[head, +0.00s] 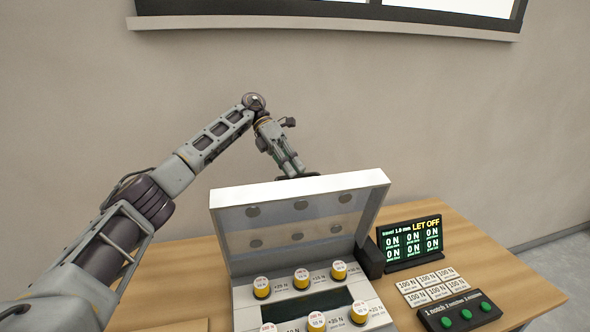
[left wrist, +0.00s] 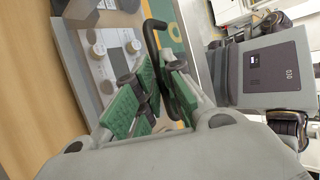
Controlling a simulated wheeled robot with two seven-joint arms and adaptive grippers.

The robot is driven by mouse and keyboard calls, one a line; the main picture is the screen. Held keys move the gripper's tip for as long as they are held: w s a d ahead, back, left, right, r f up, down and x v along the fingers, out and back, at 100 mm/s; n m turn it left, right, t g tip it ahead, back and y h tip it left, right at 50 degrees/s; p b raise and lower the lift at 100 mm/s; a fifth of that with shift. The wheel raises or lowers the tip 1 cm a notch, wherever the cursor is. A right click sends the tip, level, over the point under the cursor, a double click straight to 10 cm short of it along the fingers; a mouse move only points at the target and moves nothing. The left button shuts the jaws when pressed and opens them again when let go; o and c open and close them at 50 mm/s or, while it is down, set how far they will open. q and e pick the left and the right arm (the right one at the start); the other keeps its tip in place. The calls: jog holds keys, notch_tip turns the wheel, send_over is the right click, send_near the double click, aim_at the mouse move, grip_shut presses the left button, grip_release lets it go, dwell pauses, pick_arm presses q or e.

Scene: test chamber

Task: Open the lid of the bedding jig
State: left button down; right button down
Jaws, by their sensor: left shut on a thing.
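The bedding jig (head: 241,297) stands on the wooden table. Its lid (head: 300,192), a pale frame with a clear panel and several round pads inside, stands raised at the back of the jig. My left gripper (head: 292,172) is behind the lid's upper edge, its fingertips partly hidden there. In the left wrist view the green-padded fingers of the gripper (left wrist: 158,85) are shut on the lid's dark loop handle (left wrist: 150,38). The lid's frame (left wrist: 82,78) shows beside them. My right gripper is not in view.
Several yellow-and-white weights (head: 301,279) stand on the jig's top. To the right are a black display (head: 409,244), several white label plates (head: 431,284) and a black box with green buttons (head: 459,312). A wall stands behind the table.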

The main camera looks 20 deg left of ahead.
pick_arm(q)
jog(key=shift+w+a+f+p, duration=0.2)
jog(key=shift+w+a+f, duration=0.2)
jog(key=shift+w+a, duration=0.2)
jog(key=shift+w+a+f+p, duration=0.15)
jog(key=shift+w+a+f, duration=0.25)
jog(key=shift+w, duration=0.3)
jog(key=shift+w+a+f+p, duration=0.2)
jog(key=shift+w+a+f, duration=0.15)
jog(key=shift+w+a, duration=0.3)
jog(key=shift+w+a+f, duration=0.1)
jog(key=shift+w, duration=0.1)
jog(key=c, duration=1.6)
grip_release()
jog(key=shift+w, duration=0.1)
jog(key=shift+c, duration=0.2)
jog(key=shift+o, duration=0.6)
jog(key=shift+w, duration=0.3)
jog(key=shift+s+r, duration=0.15)
jog(key=shift+r, duration=0.05)
